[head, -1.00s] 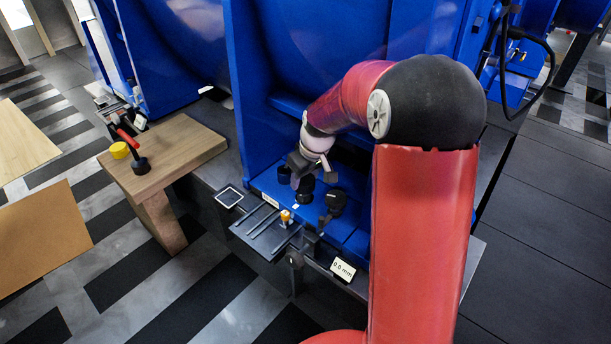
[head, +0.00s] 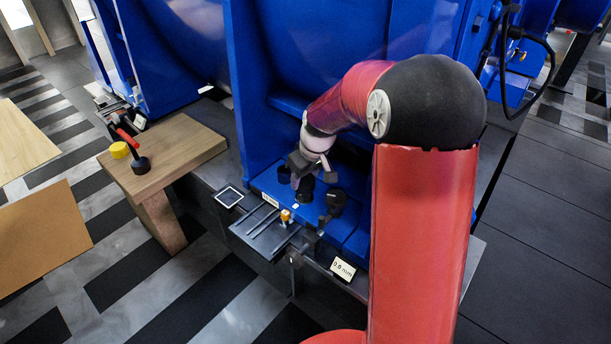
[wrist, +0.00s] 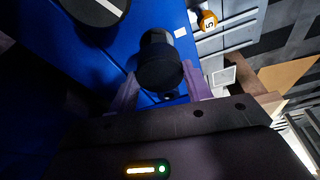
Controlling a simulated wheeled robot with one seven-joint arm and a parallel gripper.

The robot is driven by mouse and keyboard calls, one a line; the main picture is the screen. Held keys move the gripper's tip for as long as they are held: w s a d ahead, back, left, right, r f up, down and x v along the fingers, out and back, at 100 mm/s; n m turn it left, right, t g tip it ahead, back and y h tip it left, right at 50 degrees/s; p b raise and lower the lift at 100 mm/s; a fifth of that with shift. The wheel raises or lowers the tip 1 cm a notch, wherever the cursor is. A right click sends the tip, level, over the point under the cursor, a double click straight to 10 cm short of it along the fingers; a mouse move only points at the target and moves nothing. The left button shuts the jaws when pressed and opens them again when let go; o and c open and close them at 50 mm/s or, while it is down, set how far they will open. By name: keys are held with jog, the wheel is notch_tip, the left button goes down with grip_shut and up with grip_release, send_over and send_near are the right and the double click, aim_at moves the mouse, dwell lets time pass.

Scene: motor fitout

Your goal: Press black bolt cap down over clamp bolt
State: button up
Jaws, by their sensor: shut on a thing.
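My gripper (head: 306,172) points down over the blue motor foot in the head view. In the wrist view its two pale purple fingers (wrist: 161,94) are shut on the black bolt cap (wrist: 160,72), one on each side. The cap also shows in the head view as a dark shape (head: 305,190) beneath the fingers. A dark cylindrical part (wrist: 157,38) shows just beyond the cap in the wrist view. The cap hides the clamp bolt, so I cannot tell how far it is seated.
Another black round part (head: 336,200) stands to the right on the blue ledge. A grey plate (head: 265,235) with an orange-topped piece (head: 285,215) is in front. A "0.0 mm" display (head: 343,268) is at the front edge. A wooden table (head: 180,150) stands left.

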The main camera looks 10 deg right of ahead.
aim_at(307, 181)
jog(key=shift+f+b, duration=1.35)
jog(key=shift+f, duration=0.6)
jog(key=o, duration=1)
jog(key=shift+r, duration=0.2)
jog(key=p+v, duration=0.1)
jog(key=v, duration=0.6)
jog(key=shift+r, duration=0.3)
jog(key=s+r+m+t+p, duration=0.1)
jog(key=s+r+p, duration=0.1)
jog(key=s+r, duration=0.3)
jog(key=s+r+m+h+p, duration=0.1)
jog(key=s+r, duration=0.5)
jog(key=s, duration=0.6)
jog(key=s+a+r+m+t+p, duration=0.1)
jog(key=s+r+m+p, duration=0.1)
jog(key=s+r+p, duration=0.3)
jog(key=shift+s+r+m+t, duration=0.15)
jog(key=shift+s+r+m, duration=0.05)
jog(key=shift+s, duration=0.95)
jog(key=shift+s+r+m+t, duration=0.15)
jog(key=shift+s+r+m, duration=0.1)
jog(key=shift+s, duration=0.9)
